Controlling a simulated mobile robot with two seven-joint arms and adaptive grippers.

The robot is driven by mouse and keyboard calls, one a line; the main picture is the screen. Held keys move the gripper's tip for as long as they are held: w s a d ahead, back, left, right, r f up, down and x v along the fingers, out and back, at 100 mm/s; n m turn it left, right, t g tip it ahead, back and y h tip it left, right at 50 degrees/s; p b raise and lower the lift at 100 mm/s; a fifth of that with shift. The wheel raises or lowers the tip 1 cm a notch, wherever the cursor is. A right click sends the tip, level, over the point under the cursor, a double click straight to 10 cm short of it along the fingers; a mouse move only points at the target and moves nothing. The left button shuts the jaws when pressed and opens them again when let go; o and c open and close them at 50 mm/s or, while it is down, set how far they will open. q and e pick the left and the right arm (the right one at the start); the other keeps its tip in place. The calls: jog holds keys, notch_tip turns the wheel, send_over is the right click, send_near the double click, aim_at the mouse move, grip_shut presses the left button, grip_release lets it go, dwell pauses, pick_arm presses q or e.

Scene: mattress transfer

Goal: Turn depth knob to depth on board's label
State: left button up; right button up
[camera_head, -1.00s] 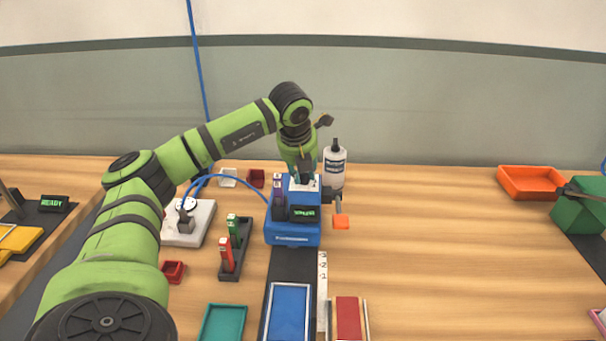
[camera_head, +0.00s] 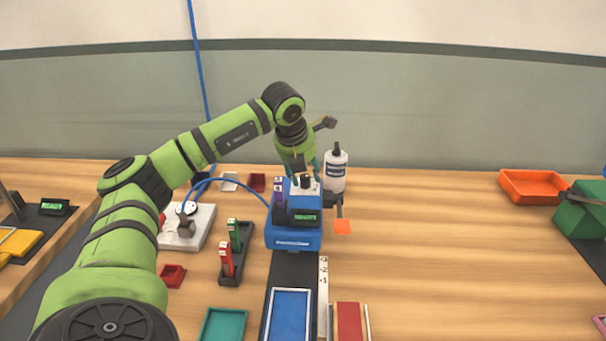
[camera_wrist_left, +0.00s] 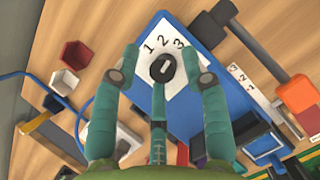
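The black depth knob (camera_wrist_left: 162,67) sits on a white dial plate (camera_wrist_left: 172,52) marked 1, 2 and 3, on top of the blue machine (camera_head: 293,238). The knob's white mark seems to point towards the 2. The knob also shows in the head view (camera_head: 305,181). My left gripper (camera_wrist_left: 163,75) is open, with its teal fingers spread around the knob and apparently not touching it. In the head view my left gripper (camera_head: 304,172) is just above and behind the knob. A blue board (camera_head: 289,316) lies on the machine's dark track; I can read no label on it. My right gripper is not in view.
A white bottle (camera_head: 335,172) stands right behind the machine, and an orange paddle (camera_head: 342,227) sticks out at its right. A rack (camera_head: 236,262) with red and green pieces is on the left. The table (camera_head: 440,240) to the right is mostly clear.

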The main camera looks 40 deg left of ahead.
pick_arm(q)
jog(key=shift+d+f, duration=0.1)
jog(key=shift+f, duration=0.1)
jog(key=shift+s+r, duration=0.1)
jog(key=v, duration=1.1)
jog(key=shift+r, duration=0.45)
